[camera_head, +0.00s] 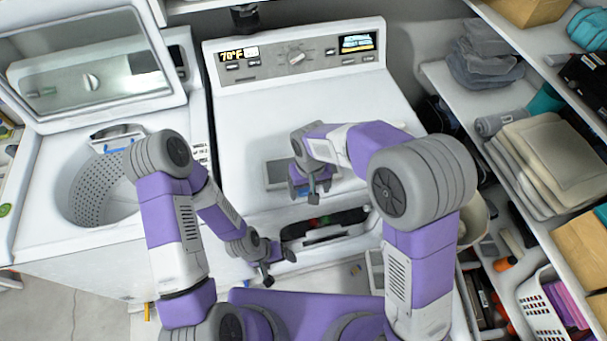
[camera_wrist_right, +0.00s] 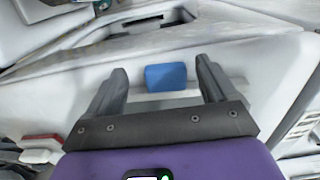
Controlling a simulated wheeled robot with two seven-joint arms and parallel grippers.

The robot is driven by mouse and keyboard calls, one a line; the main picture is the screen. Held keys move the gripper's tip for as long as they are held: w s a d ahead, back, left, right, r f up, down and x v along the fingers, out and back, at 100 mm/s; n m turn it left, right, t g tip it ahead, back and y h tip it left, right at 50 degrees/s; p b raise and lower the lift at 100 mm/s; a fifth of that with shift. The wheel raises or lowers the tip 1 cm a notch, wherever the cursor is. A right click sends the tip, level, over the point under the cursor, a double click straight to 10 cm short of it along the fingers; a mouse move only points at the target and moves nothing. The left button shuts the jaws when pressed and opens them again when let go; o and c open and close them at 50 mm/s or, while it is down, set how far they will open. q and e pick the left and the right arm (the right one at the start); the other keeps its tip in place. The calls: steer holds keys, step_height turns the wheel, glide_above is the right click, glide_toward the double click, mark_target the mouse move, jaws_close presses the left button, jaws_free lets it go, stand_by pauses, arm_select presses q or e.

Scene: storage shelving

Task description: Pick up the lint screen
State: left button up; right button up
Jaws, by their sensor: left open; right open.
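A small blue piece (camera_wrist_right: 166,76) sits on a white surface between the open fingers of my right gripper (camera_wrist_right: 162,78), not visibly gripped. It may be part of the lint screen; I cannot tell for sure. In the head view my right gripper (camera_head: 311,189) is over the front part of the white dryer top (camera_head: 250,135), with a bit of blue beside it. A flat grey rectangle (camera_head: 276,174) lies on the dryer top just left of it, partly hidden by my arm. My left gripper (camera_head: 277,264) is open and empty, low in front of the dryer.
The dryer front has a dark opening (camera_head: 325,226) below the right gripper. An open washer (camera_head: 105,190) with its lid raised stands on the left. Shelves with folded cloths (camera_head: 550,160) and a white basket (camera_head: 545,305) line the right side. Most of the dryer top is clear.

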steer(key=shift+f, duration=0.65)
steer(key=c, duration=1.2)
steer(key=shift+r, duration=0.15)
